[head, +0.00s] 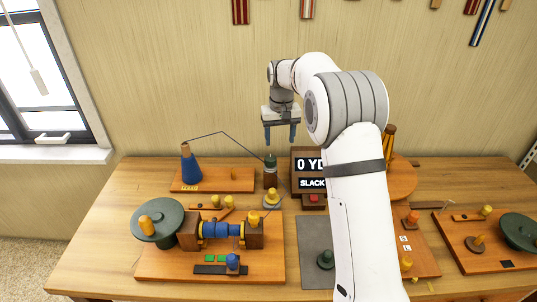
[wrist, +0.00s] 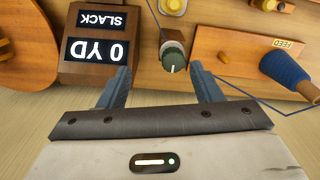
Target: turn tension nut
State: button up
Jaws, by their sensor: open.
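The likely tension nut is a dark green knob (head: 270,160) on top of a short brown post (head: 270,178); the blue thread runs to it. In the wrist view the knob (wrist: 174,60) shows a white mark and lies between my fingertips as pictured, closer to the right one. My gripper (head: 280,139) is open and empty, pointing down above the post, with a gap between fingertips and knob in the head view. My gripper (wrist: 160,72) also shows in the wrist view. A display box (head: 308,162) beside the post reads "0 YD" and "SLACK".
A blue thread cone (head: 191,166) stands on the feed board (head: 240,178) at left. A winder with a green wheel (head: 158,222) is in front. The display box stands close to the post's right. My arm hides part of the table's right side.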

aim_at(270, 157)
jog(key=w+a+f, duration=0.1)
jog(key=f, duration=0.1)
jog(key=w+a+f, duration=0.1)
jog(key=w, duration=0.1)
jog(key=shift+w+a+f, duration=0.3)
jog(key=shift+a+f, duration=0.05)
jog(key=shift+w+a+f, duration=0.1)
jog(key=shift+f, duration=0.2)
notch_tip(270, 157, down, 8)
jog(key=shift+r+p, duration=0.2)
jog(key=shift+p, duration=0.35)
jog(key=shift+c, duration=0.3)
jog(key=c, duration=0.9)
jog(key=shift+a, duration=0.15)
jog(key=shift+c, duration=0.2)
